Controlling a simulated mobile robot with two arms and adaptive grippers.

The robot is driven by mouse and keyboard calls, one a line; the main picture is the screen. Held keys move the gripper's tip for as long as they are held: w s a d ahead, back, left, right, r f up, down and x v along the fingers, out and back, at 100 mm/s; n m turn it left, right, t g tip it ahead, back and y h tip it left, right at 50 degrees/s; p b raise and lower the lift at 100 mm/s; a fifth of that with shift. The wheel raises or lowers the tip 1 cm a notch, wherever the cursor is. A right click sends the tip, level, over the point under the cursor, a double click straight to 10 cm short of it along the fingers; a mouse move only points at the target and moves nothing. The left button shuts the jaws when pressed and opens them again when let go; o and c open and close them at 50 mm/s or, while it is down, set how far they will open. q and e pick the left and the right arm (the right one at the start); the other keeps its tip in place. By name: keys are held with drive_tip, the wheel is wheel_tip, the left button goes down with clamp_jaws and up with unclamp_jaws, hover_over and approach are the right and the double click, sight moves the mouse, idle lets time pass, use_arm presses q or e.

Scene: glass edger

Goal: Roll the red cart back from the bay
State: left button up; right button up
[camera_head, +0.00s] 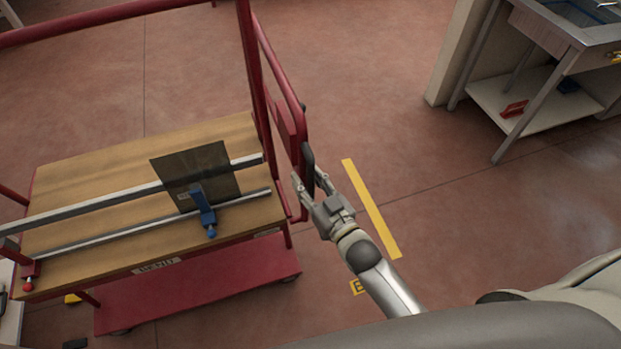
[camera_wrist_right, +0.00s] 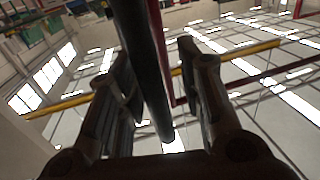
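The red cart (camera_head: 200,290) stands at the left in the head view, with a wooden deck (camera_head: 90,180), red rails and a red lower shelf. A black grip (camera_head: 308,165) runs along its right-hand end frame. My right gripper (camera_head: 311,183) is at this grip. In the right wrist view its two fingers (camera_wrist_right: 160,95) stand on either side of the dark grip (camera_wrist_right: 148,60), with gaps visible, so it looks open around it. Contact cannot be made out. My left gripper is not in view.
A dark plate (camera_head: 195,172) and a blue clamp (camera_head: 203,208) sit on the cart's metal rails. A yellow floor line (camera_head: 371,208) lies just right of my right gripper. A workbench (camera_head: 545,105) stands at the upper right. The floor between bench and cart is clear.

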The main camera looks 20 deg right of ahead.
drive_tip(key=shift+d, duration=0.15)
drive_tip(key=shift+s, duration=0.3)
drive_tip(key=v, duration=1.1)
drive_tip(key=shift+s, duration=0.15)
